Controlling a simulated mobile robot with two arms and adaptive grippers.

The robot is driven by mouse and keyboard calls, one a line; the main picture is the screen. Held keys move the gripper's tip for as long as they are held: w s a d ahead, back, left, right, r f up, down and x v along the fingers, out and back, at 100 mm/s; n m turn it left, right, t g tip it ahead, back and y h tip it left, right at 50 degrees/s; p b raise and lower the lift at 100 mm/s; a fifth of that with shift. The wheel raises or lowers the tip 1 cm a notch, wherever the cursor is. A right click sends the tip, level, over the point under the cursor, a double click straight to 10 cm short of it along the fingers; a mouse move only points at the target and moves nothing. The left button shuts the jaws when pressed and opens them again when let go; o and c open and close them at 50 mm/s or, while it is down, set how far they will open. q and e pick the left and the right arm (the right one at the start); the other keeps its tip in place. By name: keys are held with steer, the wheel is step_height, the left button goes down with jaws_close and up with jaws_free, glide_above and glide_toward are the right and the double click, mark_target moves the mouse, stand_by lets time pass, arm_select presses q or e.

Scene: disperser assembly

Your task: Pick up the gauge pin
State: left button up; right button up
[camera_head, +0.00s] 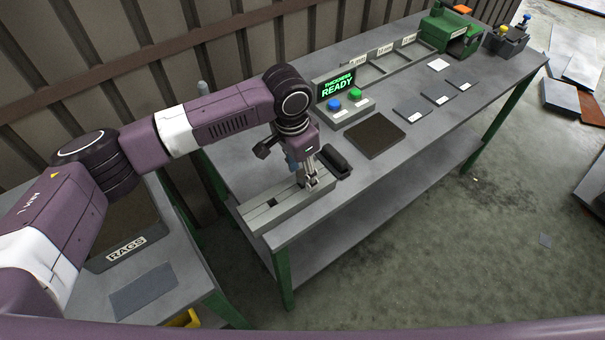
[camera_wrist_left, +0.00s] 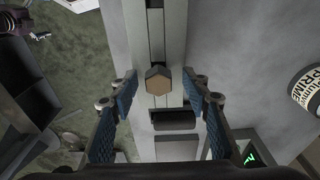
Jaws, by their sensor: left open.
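What looks like the gauge pin (camera_wrist_left: 157,86) shows in the left wrist view as a hexagonal head with a tan face, seen end-on over a slotted grey block. My left gripper (camera_wrist_left: 160,80) is open, with one blue-padded finger on each side of it and visible gaps between. In the head view my left gripper (camera_head: 313,184) points down at the slotted block (camera_head: 262,216) on the bench's near left corner. The pin is hard to tell from the fingers there. My right gripper is not in view.
A black cylinder (camera_head: 336,161) lies beside the gripper. Behind it stand a READY display (camera_head: 336,88) and a box with blue and green buttons (camera_head: 345,107). A dark mat (camera_head: 375,135) and several labelled plates lie to the right. A PRIME can (camera_wrist_left: 308,89) shows in the wrist view.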

arm_select(q)
steer(key=shift+d+f, duration=0.15)
steer(key=shift+f, duration=0.55)
steer(key=c, duration=1.2)
jaws_close()
steer(key=shift+r, duration=0.15)
